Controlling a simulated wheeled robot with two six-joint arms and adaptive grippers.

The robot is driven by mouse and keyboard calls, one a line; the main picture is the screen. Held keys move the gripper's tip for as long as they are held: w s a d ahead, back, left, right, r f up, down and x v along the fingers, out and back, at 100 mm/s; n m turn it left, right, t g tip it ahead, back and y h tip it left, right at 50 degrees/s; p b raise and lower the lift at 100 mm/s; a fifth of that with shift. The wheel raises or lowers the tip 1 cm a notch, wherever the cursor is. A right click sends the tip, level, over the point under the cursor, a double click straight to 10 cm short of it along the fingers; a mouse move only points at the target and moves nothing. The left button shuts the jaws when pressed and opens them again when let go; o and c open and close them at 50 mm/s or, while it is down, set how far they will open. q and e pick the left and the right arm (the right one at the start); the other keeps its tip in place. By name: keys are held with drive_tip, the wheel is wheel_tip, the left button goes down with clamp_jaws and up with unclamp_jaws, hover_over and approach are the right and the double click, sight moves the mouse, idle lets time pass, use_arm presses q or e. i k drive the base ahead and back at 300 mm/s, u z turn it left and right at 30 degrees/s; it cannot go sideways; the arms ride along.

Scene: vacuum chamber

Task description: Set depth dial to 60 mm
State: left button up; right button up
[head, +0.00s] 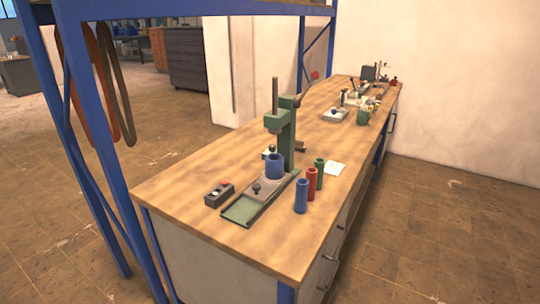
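A green press (287,145) with an upright grey post stands on the wooden workbench. A blue cylinder (275,166) stands on its base, below the press head. A small dark knob (256,188) sits on the front of the base, and another dark round knob (272,148) shows behind the blue cylinder. I cannot tell which part is the depth dial, and no millimetre marking is readable. Neither of my grippers is in view.
A small dark control box (219,195) lies left of the press. Blue (301,196), red (312,183) and green (319,173) cylinders stand to the right, near a white card (335,168). Blue frame posts (88,120) rise at the bench's left. The near bench top is clear.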

sight(272, 147)
drive_tip(key=k, duration=0.1)
drive_tip(key=z, duration=1.45)
drive_tip(key=i, duration=3.1)
drive_tip(key=u, duration=3.75)
